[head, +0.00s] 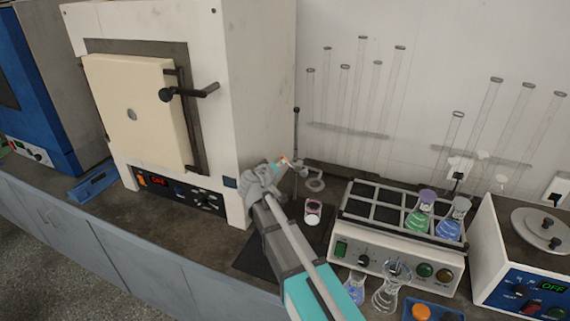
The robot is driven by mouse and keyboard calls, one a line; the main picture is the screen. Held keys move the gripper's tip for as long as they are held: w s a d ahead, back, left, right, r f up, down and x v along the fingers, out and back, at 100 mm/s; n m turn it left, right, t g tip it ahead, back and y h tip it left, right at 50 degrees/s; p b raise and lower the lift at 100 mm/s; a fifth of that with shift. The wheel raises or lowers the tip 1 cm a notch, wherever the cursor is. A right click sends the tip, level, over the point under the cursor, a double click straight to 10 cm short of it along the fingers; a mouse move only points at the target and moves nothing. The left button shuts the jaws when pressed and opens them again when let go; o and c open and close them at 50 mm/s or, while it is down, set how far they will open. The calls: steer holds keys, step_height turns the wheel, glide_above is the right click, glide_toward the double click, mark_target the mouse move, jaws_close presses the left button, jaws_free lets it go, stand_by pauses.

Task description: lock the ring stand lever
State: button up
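The ring stand (296,133) is a thin dark upright rod on the bench, to the right of the furnace. Its small grey ring (316,184) sticks out to the right, low on the rod, with a clamp piece beside it. The lever cannot be told apart at this size. My gripper (284,162) is at the left of the rod, near the clamp height, and covers part of that area. Its fingertips are too small and partly hidden to tell whether they are open or shut, or whether they touch the stand.
A white furnace (262,90) stands close on the left, its door handle jutting out. A small red and white container (312,211) sits below the ring. A rack-topped shaker (400,245) with flasks is on the right. Glass tubes hang on the wall behind.

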steer(key=shift+b+x, duration=0.75)
steer(key=shift+x, duration=2.45)
steer(key=shift+a, duration=0.1)
jaws_close()
